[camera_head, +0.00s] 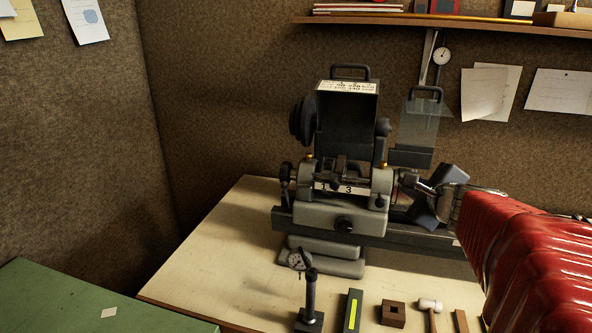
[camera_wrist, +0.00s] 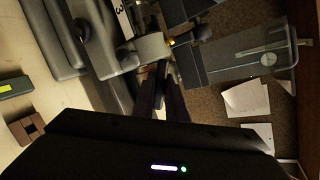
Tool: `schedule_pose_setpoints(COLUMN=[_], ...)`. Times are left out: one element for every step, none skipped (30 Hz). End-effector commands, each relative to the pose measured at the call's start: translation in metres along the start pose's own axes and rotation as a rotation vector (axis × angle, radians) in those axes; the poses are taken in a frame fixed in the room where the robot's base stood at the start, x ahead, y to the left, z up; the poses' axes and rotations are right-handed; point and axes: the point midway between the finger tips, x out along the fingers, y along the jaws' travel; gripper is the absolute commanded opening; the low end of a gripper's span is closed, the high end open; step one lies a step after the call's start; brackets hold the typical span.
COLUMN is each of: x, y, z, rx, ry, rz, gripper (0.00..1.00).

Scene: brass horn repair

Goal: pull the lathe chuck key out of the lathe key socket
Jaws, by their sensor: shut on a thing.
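The small lathe (camera_head: 340,212) stands on the bench, grey and black, with its spindle end at the right. My gripper (camera_head: 424,187) reaches in from the right beside that end. In the wrist view, its two dark fingers (camera_wrist: 162,92) are shut on a thin piece, which I take to be the lathe chuck key (camera_wrist: 161,70). Most of the key is hidden between the fingers. Its far end meets or lies against a light grey round part (camera_wrist: 152,47) of the lathe. The key socket itself is hidden, so I cannot tell how deep the key sits.
A clear guard plate (camera_head: 424,122) with a dark base stands just behind my gripper. A dial indicator stand (camera_head: 310,290), a dark bar with a yellow strip (camera_head: 352,312), a brown block (camera_head: 393,313) and a small hammer (camera_head: 430,304) are in front. The bench's left is clear.

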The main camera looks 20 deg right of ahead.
Motion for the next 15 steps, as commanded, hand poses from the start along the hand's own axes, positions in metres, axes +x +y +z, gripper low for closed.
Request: schedule_pose_setpoints(x=[-0.001, -0.001, -0.002, -0.003, -0.004, -0.005, -0.006, -0.007, -0.009, -0.01, -0.011, -0.012, -0.013, -0.014, -0.015], y=[0.0, 0.0, -0.001, -0.001, -0.001, -0.001, -0.001, -0.001, -0.001, -0.001, -0.001, 0.0, 0.0, -0.001, -0.001], z=[0.0, 0.0, 0.001, 0.001, 0.001, 0.002, 0.002, 0.002, 0.002, 0.003, 0.003, 0.003, 0.003, 0.004, 0.004], rx=[0.0, 0.0, 0.0, -0.001, -0.001, -0.001, -0.001, -0.001, 0.0, 0.0, 0.0, -0.001, -0.001, 0.0, 0.0], ry=[0.0, 0.0, 0.0, 0.0, 0.0, 0.0, -0.001, -0.001, 0.0, 0.0, 0.0, 0.0, 0.0, 0.0, 0.0], rz=[-0.001, -0.001, -0.001, -0.001, -0.001, -0.002, -0.002, -0.002, -0.002, -0.002, -0.001, -0.001, -0.001, -0.001, -0.002], gripper=[0.0, 0.0, 0.0, 0.0, 0.0, 0.0, 0.0, 0.0, 0.0, 0.0, 0.0, 0.0, 0.0, 0.0, 0.0])
